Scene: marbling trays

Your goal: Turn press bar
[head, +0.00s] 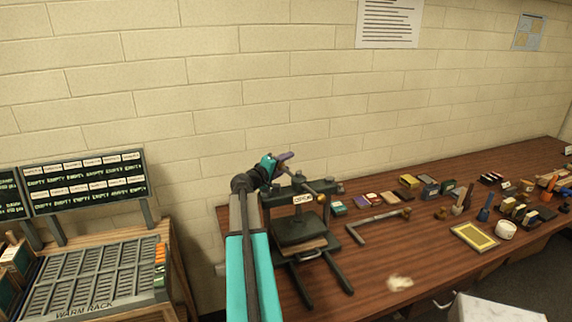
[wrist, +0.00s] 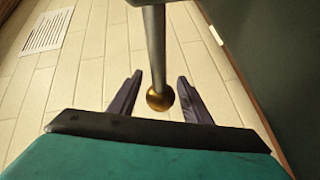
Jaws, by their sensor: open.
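The dark press (head: 302,225) stands on the brown wooden table, with a small white label on its front. Its grey press bar (head: 300,181) sticks out at the top towards my gripper. In the wrist view the press bar (wrist: 154,45) ends in a brass ball (wrist: 160,97), which lies between my two purple fingers. My gripper (wrist: 159,77) is open, with a gap on both sides of the ball. In the head view my gripper (head: 285,157) is at the press's upper left.
A bent metal bar (head: 375,222) lies right of the press. Several small boxes, tools and a yellow framed tray (head: 474,237) fill the table's right. The labelled warm rack (head: 85,275) stands at left. A block wall rises behind.

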